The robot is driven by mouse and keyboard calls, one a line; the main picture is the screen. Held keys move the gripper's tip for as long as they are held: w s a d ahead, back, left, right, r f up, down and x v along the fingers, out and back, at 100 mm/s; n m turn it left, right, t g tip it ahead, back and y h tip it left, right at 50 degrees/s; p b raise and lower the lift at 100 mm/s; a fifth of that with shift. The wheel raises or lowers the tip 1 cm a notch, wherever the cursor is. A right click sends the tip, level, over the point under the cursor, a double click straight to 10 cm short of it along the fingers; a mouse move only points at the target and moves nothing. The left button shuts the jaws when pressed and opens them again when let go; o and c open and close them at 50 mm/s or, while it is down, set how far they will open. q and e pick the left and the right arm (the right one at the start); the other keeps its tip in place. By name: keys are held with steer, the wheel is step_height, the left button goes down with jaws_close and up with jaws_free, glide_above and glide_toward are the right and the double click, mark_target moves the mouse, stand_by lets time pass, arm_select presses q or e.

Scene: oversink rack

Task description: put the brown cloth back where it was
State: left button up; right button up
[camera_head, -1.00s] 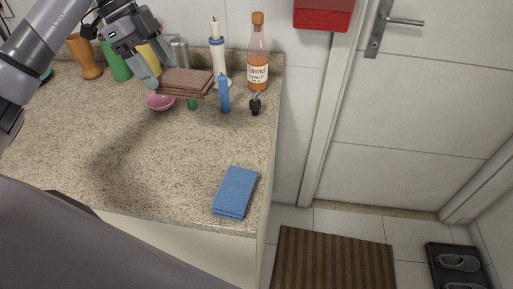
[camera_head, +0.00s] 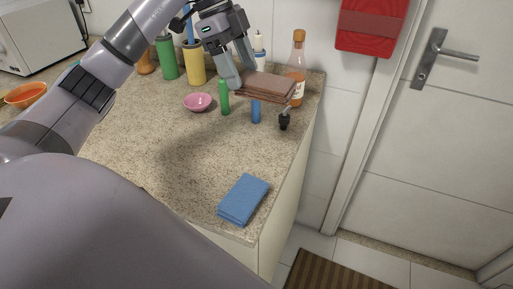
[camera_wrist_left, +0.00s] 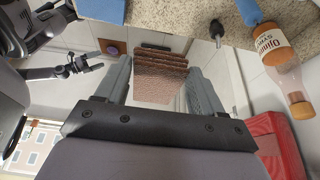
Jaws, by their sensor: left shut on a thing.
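The brown cloth (camera_head: 266,85) is a folded, layered stack held in the air above the back right of the counter. My left gripper (camera_head: 244,76) is shut on its left end. The left wrist view also shows the cloth (camera_wrist_left: 160,78) between the two fingers.
Below the cloth stand a green bottle (camera_head: 224,98), a blue candle (camera_head: 256,112) and a black stopper (camera_head: 284,121). A pink bowl (camera_head: 198,102) is left of them. A blue folded cloth (camera_head: 243,199) lies near the front edge. The counter (camera_head: 180,155) between is clear. A red towel (camera_head: 370,25) hangs behind.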

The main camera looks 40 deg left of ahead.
arm_select(q)
step_height(320, 180, down, 18)
steer(key=shift+f, duration=0.2)
stand_by(0.4)
steer(key=shift+f, duration=0.15)
steer(key=o, duration=1.1)
steer(key=v, duration=1.2)
steer(key=shift+a+b, duration=0.15)
steer(key=shift+b, duration=0.25)
steer(key=shift+s, duration=0.1)
